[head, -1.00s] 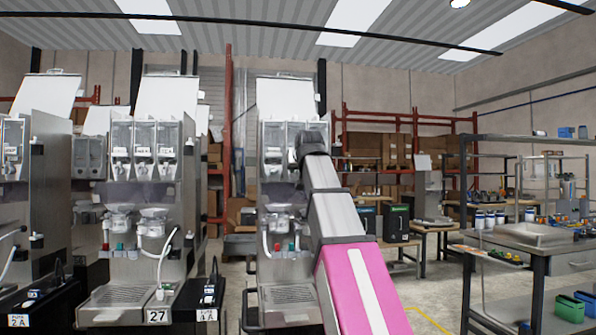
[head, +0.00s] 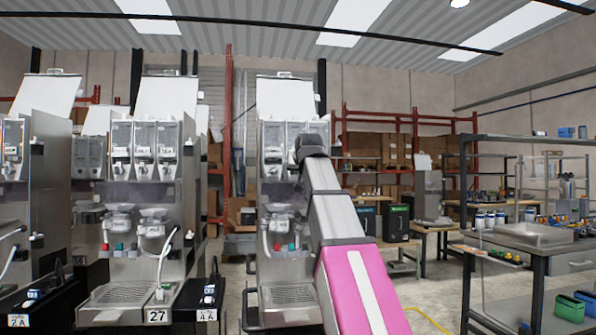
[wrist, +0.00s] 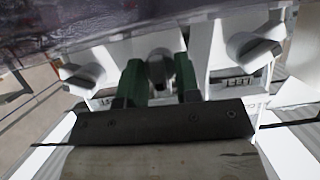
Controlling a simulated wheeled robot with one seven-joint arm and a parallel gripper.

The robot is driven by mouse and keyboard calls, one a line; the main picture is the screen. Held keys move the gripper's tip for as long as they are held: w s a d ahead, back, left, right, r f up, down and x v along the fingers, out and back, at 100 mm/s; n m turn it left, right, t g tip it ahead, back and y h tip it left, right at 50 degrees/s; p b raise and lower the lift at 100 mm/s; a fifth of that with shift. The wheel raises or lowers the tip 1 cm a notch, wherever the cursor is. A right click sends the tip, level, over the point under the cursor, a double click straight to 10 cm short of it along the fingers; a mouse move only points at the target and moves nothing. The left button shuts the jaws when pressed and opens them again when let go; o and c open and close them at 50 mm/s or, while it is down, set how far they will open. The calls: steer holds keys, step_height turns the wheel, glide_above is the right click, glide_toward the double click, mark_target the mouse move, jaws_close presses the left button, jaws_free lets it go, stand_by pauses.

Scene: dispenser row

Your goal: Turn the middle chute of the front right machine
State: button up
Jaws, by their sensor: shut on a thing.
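The front right machine (head: 285,277) stands straight ahead in the head view, with clear hoppers at its top. My arm reaches up in front of it and hides part of the hopper row. In the wrist view my gripper (wrist: 158,80) has two green fingers, one on each side of the middle chute (wrist: 157,68), a dark-ended white piece. The fingers are shut on it. A similar chute (wrist: 82,73) is to the left and another (wrist: 255,48) to the right, both apart from the fingers. My fingertips are hidden in the head view.
Another machine marked 27 (head: 125,290) stands to the left, with more machines beyond it. A metal workbench (head: 535,240) with green and blue bins below is at the right. Open floor (head: 440,290) lies between my arm and the bench.

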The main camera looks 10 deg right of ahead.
steer(key=m+y, duration=0.2)
steer(key=m, duration=0.1)
steer(key=shift+d, duration=0.2)
steer(key=shift+d+f+m+t+y, duration=0.1)
steer(key=shift+m+t+y, duration=0.3)
steer(key=shift+m+y, duration=0.9)
steer(key=shift+m, duration=0.3)
steer(key=o, duration=0.6)
steer(key=v, duration=1)
steer(key=shift+s, duration=0.4)
